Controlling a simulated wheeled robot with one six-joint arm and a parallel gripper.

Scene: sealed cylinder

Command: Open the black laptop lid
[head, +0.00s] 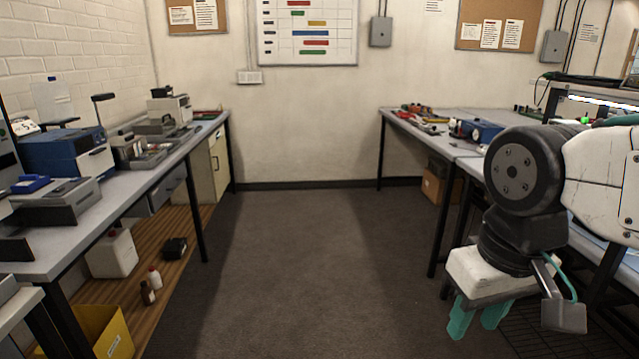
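No black laptop can be made out for certain in the head view. A dark flat panel (15,249) stands at the left edge on the left bench, partly cut off, and I cannot tell what it is. My gripper (478,320) hangs at the lower right on my arm, pointing down. Its two teal fingers show a gap between them with nothing in it. It is in front of the right bench, away from the things on the benches.
The left bench (75,232) carries several instruments, including a blue and white machine (65,152). Bottles and a yellow bin (100,333) are below. The right bench (440,141) holds tools and a blue box (478,130). The floor (300,260) between is clear.

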